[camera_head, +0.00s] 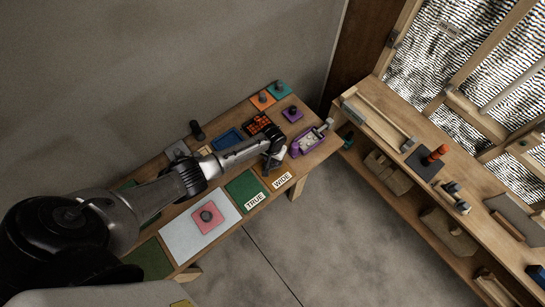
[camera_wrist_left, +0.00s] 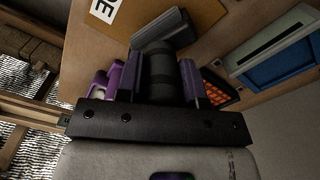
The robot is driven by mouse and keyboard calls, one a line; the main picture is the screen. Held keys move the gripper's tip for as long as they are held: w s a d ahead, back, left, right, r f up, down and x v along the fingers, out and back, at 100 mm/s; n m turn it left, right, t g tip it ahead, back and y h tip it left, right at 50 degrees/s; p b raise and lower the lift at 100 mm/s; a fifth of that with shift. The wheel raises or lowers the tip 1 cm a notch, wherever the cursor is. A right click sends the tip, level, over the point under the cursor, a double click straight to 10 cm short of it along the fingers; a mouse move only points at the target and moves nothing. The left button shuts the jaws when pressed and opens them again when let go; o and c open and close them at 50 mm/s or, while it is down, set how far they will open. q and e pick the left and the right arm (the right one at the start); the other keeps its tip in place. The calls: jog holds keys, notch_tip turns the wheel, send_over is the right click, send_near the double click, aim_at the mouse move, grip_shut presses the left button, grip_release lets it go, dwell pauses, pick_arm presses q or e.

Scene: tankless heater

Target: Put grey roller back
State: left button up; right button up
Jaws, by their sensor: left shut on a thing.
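My left gripper (camera_head: 275,148) reaches in over the far part of the wooden table, above an orange-brown mat marked WIDE. In the left wrist view my left gripper (camera_wrist_left: 158,85) is shut on a dark cylindrical handle, with one finger on each side. A grey piece, which looks like the head of the grey roller (camera_wrist_left: 170,28), shows beyond the handle. In the head view the held thing is mostly hidden by the gripper. A purple tray (camera_head: 305,143) with light-coloured pieces in it lies just right of the gripper. My right gripper is not in view.
A green mat (camera_head: 245,188) marked TRUE lies left of the gripper. A blue tray (camera_head: 228,138) and a black tray with orange pieces (camera_head: 258,125) lie behind. Several knobbed coloured plates stand at the far end. A wooden workbench (camera_head: 380,125) stands to the right across a floor gap.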

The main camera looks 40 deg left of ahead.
pick_arm(q)
jog(key=shift+f+b, duration=0.4)
jog(key=shift+f, duration=0.15)
jog(key=o, duration=1)
notch_tip(320, 180, up, 14)
jog(key=shift+f+p, duration=0.1)
jog(key=shift+p, duration=0.6)
